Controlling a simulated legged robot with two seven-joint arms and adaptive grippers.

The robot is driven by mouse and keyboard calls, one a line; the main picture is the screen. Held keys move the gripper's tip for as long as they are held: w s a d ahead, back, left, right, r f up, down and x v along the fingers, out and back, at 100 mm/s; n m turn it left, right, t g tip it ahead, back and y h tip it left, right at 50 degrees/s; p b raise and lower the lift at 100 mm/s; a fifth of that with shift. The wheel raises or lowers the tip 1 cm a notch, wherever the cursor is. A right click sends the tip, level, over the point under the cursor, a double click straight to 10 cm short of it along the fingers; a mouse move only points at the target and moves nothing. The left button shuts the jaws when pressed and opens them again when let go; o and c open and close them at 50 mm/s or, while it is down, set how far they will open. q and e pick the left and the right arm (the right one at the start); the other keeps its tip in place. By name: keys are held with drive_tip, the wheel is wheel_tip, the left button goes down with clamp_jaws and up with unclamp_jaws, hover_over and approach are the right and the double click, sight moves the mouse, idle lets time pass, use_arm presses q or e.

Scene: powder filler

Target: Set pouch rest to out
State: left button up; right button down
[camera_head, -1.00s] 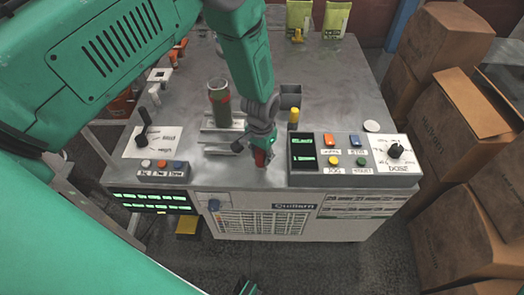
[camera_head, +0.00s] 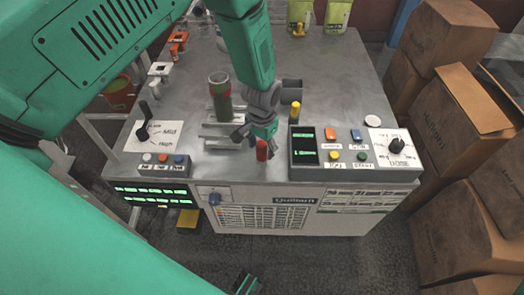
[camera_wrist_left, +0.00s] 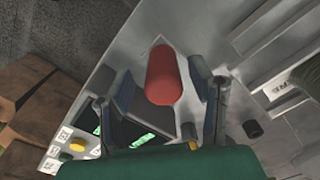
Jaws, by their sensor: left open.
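A red cylindrical handle (camera_head: 262,150) stands at the front edge of the grey machine top, left of the button console. No label naming it the pouch rest is readable. My left gripper (camera_head: 264,130) is right above and behind it in the head view. In the left wrist view the red handle (camera_wrist_left: 164,75) lies between the two spread fingers of my left gripper (camera_wrist_left: 162,88), with a visible gap to each finger. The handle's base is hidden. My right gripper is not seen.
The console (camera_head: 346,172) with coloured buttons and a yellow post (camera_head: 295,111) stand close on the right. A black lever (camera_head: 145,128) is at the left. Cardboard boxes (camera_head: 455,120) fill the right side.

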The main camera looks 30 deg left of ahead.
use_arm(q)
wheel_tip(320, 180, up, 10)
drive_tip(key=shift+f, duration=0.2)
idle(0.4)
drive_tip(key=s+a+f, duration=0.1)
drive_tip(key=s+f, duration=0.2)
drive_tip(key=s, duration=0.6)
drive_tip(key=s+a+f+n, duration=0.1)
drive_tip(key=s+f, duration=0.3)
drive_tip(key=s, duration=0.6)
drive_tip(key=s+a+f, duration=0.2)
drive_tip(key=s+f, duration=0.2)
drive_tip(key=s, duration=0.5)
drive_tip(key=shift+s+t, duration=0.2)
drive_tip(key=shift+t, duration=0.1)
